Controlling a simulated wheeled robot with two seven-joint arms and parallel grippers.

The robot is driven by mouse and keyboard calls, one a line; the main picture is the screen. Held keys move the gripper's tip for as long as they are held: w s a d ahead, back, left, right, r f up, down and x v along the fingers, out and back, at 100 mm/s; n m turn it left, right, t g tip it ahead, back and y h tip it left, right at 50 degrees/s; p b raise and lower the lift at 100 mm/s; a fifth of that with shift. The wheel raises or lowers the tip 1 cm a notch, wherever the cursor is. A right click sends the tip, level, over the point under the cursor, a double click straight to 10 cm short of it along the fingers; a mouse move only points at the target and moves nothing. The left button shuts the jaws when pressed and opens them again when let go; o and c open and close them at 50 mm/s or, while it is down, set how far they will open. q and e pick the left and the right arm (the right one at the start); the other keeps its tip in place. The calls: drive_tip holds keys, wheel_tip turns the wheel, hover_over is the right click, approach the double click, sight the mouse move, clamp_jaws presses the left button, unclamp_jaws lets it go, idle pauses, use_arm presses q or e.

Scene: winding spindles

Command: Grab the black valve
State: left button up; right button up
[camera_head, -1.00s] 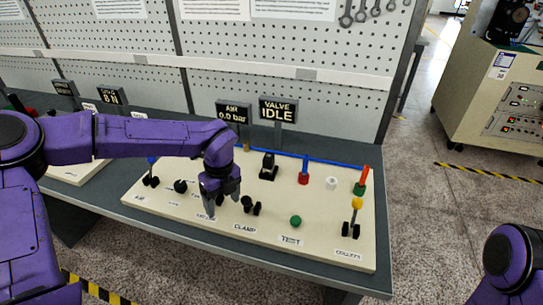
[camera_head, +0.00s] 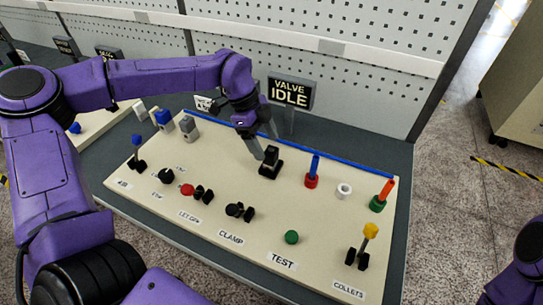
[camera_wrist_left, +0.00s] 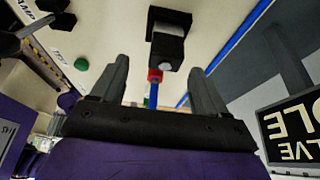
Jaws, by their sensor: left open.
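The black valve (camera_head: 269,164) is a small dark block on a square black base. It stands upright on the cream panel (camera_head: 230,185), in front of the VALVE IDLE sign. My left gripper (camera_head: 264,150) is open and empty, just behind and above the valve, with its fingers angled down toward it. In the left wrist view the valve (camera_wrist_left: 168,45) lies ahead of the fingertips, roughly in line with the gap between them. I cannot tell whether a finger touches it. My right gripper is out of view.
To the valve's right stand a red collar with a blue peg (camera_head: 312,172), a white ring (camera_head: 344,191) and a green collar with an orange peg (camera_head: 382,196). Several levers and knobs line the front. The VALVE IDLE sign (camera_head: 291,93) stands behind.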

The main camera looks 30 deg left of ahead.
sight(271, 149)
use_arm(q)
drive_tip(key=x, duration=0.2)
drive_tip(key=p+x, duration=0.2)
drive_tip(key=x, duration=0.1)
drive_tip(key=shift+w+f, duration=0.3)
drive_tip(key=shift+w, duration=0.1)
drive_tip(key=shift+s+d+f, duration=0.1)
drive_tip(key=shift+f, duration=0.05)
drive_tip(key=c, duration=1.1)
